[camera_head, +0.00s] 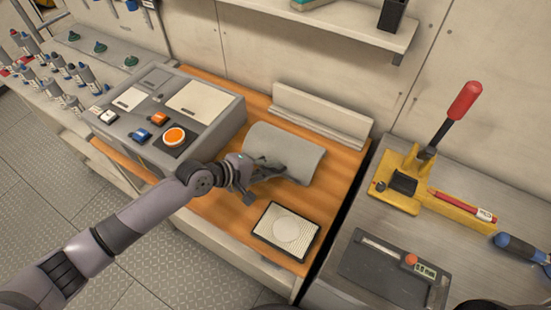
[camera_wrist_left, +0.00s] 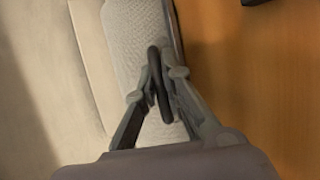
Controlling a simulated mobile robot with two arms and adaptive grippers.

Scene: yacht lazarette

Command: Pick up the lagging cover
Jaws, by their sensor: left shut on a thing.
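The lagging cover (camera_head: 290,147) is a grey, curved, fabric-textured half-shell on the orange wooden bench top. It also shows in the left wrist view (camera_wrist_left: 135,40), running up and away from the fingers. My left gripper (camera_head: 272,172) reaches in from the left over the cover's near side. In the left wrist view the left gripper's fingers (camera_wrist_left: 158,85) close together around a dark loop-like handle at the cover. Whether the cover is clear of the bench top cannot be told. My right gripper is not in view.
A grey control box (camera_head: 190,115) with an orange button stands left of the cover. A framed pad (camera_head: 286,231) lies in front. A pale ledge (camera_head: 320,115) runs behind. On the right, a metal bench (camera_head: 480,225) holds a yellow red-handled press (camera_head: 405,185) and a dark gauge plate (camera_head: 385,270).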

